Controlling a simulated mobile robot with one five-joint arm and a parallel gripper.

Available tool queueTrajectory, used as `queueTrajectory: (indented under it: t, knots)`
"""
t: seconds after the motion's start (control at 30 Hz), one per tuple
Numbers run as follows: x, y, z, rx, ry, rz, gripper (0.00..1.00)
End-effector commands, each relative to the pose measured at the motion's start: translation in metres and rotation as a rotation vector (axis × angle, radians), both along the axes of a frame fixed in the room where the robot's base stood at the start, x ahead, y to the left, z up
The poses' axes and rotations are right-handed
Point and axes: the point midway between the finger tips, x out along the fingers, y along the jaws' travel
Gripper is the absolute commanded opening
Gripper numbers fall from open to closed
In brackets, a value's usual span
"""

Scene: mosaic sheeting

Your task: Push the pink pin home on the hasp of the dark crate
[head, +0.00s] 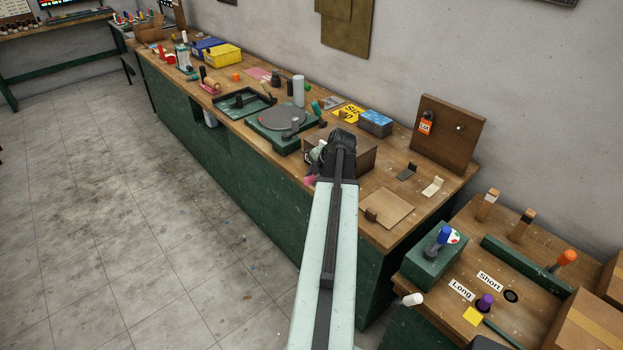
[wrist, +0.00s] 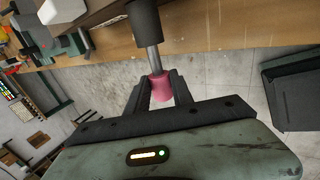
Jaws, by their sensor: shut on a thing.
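The pink pin (wrist: 159,88) has its pink head between the two fingers of my gripper (wrist: 160,82) in the wrist view. My gripper is shut on that head. A bare length of the pin's metal shank shows beyond the head, and its far end meets a dark cylindrical sleeve (wrist: 144,20). How deep it sits inside is hidden. In the head view the pink head (head: 309,181) shows just left of my wrist. The dark brown crate (head: 366,155) stands on the bench behind my wrist, which hides much of it and the hasp.
The bench (head: 376,233) holds a grey turntable (head: 277,118) left of the crate and a flat wooden board (head: 387,207) to its right. An upright brown panel (head: 447,135) with an orange tag stands at the back right. Open tiled floor (head: 170,230) lies in front.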

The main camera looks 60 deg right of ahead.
Motion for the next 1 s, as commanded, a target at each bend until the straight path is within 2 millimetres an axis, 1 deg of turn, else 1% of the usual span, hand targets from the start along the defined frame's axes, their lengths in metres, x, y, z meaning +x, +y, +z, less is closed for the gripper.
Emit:
queueTrajectory:
  t: [1.0]
  knots:
    - [-0.01, -0.03, 0.0, 0.0, -0.001, -0.002, 0.0]
